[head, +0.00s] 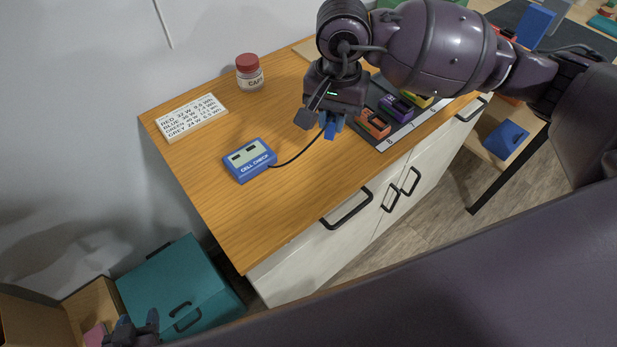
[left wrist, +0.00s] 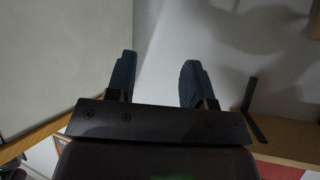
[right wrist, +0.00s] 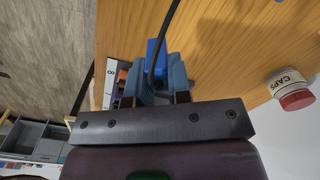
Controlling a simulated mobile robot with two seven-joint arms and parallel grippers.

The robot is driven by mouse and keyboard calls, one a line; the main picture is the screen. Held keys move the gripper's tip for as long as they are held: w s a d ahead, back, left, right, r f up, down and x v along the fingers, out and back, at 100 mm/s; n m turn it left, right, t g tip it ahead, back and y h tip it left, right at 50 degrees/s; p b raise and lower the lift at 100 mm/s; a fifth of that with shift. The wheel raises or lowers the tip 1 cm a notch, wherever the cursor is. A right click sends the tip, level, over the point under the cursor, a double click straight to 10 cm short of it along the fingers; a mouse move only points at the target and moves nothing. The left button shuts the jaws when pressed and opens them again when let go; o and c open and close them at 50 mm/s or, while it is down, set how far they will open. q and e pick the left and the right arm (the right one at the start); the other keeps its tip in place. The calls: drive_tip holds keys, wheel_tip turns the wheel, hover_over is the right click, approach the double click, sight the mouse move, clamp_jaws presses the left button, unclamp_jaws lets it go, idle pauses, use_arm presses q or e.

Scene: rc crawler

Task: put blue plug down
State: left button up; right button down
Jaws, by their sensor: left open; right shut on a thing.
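The blue plug (right wrist: 156,52) is between the fingers of my right gripper (right wrist: 158,75), with a black cord running from it. In the head view my right gripper (head: 333,122) is above the wooden counter near its front edge, and the plug is mostly hidden by the fingers. The cord leads to the blue cell check box (head: 250,160) lying on the counter. My left gripper (head: 135,328) is low at the bottom left, near the teal box. In the left wrist view its fingers (left wrist: 155,80) are apart with nothing between them.
A tray with orange, purple and yellow blocks (head: 397,107) lies right of my right gripper. A label board (head: 192,117) and a red-capped jar (head: 249,72) stand at the back left. The counter's front left (head: 260,215) is clear. A teal box (head: 175,285) stands below.

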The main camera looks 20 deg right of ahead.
wheel_tip(320, 180, up, 5)
drive_tip(key=s+a+m+p, duration=0.1)
drive_tip(key=s+a+m, duration=0.1)
drive_tip(key=m, duration=0.7)
wheel_tip(320, 180, up, 8)
drive_tip(key=m+p, duration=0.2)
drive_tip(key=m, duration=1.3)
hover_over(311, 183)
drive_tip(key=shift+m, duration=0.3)
wheel_tip(311, 183, down, 20)
drive_tip(key=shift+b, duration=0.35)
drive_tip(key=shift+f, duration=0.1)
drive_tip(key=c, duration=1.1)
unclamp_jaws()
drive_tip(key=shift+o, duration=0.2)
